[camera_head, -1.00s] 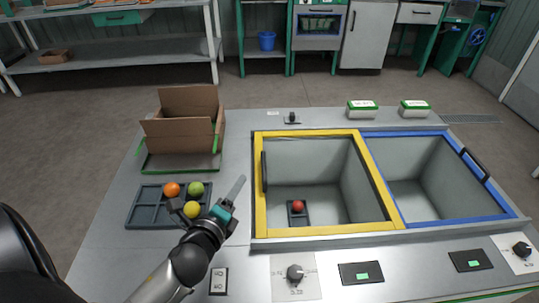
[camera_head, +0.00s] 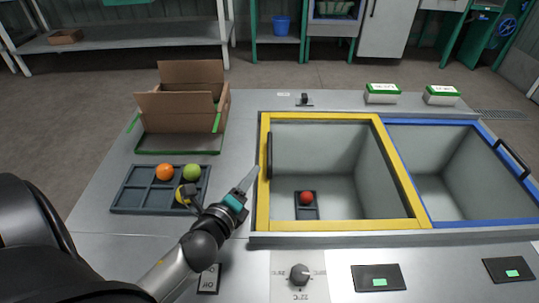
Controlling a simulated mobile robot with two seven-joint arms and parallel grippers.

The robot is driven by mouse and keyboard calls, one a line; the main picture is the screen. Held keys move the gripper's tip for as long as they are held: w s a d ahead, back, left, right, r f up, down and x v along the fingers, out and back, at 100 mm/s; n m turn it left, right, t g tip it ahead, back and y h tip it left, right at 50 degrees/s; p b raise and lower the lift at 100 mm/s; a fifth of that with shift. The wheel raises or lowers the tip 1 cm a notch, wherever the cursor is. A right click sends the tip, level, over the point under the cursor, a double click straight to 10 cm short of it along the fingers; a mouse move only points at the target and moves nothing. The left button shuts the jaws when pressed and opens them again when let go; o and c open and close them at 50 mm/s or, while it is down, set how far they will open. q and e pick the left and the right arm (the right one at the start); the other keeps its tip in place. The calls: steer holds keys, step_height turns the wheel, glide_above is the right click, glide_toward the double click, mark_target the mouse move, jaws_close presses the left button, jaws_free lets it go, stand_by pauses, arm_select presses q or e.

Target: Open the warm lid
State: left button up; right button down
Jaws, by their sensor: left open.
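The warm lid appears to be the yellow-framed cover (camera_head: 322,226) over the left bin, with a dark bar handle (camera_head: 269,155) on its left side. The frame lies flat on the bin's rim, and the bin interior shows through it. A red tomato (camera_head: 306,198) sits in a small dark tray inside. My left gripper (camera_head: 221,181) is open, left of the yellow frame. One pale finger points up toward the handle and looks just short of it; contact cannot be told. The other, dark finger overlaps a yellow tomato (camera_head: 180,195) in the picture. My right gripper is out of view.
A dark tray (camera_head: 128,199) with orange and green tomatoes lies at the left, before an open cardboard box (camera_head: 170,110). A blue-framed bin (camera_head: 480,222) adjoins on the right. A knob (camera_head: 299,273) and dark panels line the front. White-green boxes (camera_head: 382,94) stand behind.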

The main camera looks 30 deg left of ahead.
mark_target(270, 148)
arm_select(q)
steer(key=b+x, duration=0.2)
steer(key=x, duration=0.5)
steer(key=b+x, duration=0.3)
steer(key=x, duration=0.4)
steer(key=shift+f, duration=0.25)
steer(key=shift+w+a+b, duration=0.1)
steer(key=shift+w+b, duration=0.2)
steer(key=shift+w, duration=0.3)
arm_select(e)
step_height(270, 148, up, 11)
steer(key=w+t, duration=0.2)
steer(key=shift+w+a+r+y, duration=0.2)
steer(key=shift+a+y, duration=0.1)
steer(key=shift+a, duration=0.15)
arm_select(q)
jaws_close()
